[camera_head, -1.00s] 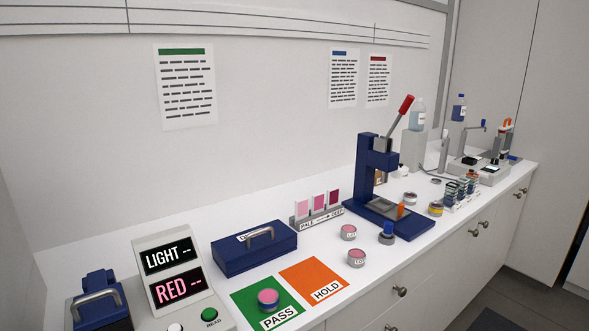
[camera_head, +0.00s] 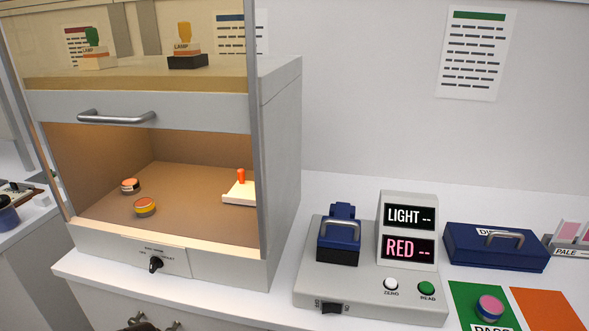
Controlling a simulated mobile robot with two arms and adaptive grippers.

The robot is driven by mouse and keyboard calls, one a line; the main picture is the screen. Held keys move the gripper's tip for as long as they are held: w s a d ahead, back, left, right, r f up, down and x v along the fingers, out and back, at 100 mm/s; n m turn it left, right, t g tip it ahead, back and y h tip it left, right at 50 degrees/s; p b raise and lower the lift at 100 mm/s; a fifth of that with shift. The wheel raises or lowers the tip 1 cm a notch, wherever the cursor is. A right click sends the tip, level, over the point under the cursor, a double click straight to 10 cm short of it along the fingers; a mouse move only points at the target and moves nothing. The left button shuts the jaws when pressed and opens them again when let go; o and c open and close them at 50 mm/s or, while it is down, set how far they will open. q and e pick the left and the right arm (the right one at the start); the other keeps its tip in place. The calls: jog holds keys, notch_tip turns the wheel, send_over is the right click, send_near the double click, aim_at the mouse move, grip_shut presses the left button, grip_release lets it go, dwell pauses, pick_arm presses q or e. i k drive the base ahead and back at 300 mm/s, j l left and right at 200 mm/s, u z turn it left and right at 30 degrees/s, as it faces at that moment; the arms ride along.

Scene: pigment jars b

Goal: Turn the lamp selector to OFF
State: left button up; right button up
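The lamp selector, a small black knob (camera_head: 155,264), sits on the grey front panel (camera_head: 178,265) below the opening of a lamp cabinet (camera_head: 276,170). Small lettering surrounds the knob, too small to read fully, and I cannot tell which mark the knob points to. The cabinet's inside looks warm orange-brown.
A framed sash with a handle (camera_head: 116,117) is raised above the cabinet opening. Two small jars (camera_head: 145,207) and a white block with an orange knob (camera_head: 240,189) are inside. A grey reader (camera_head: 370,300) and a blue case (camera_head: 495,247) stand to the right.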

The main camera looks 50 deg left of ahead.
aim_at(156, 263)
jog(key=u, duration=2.45)
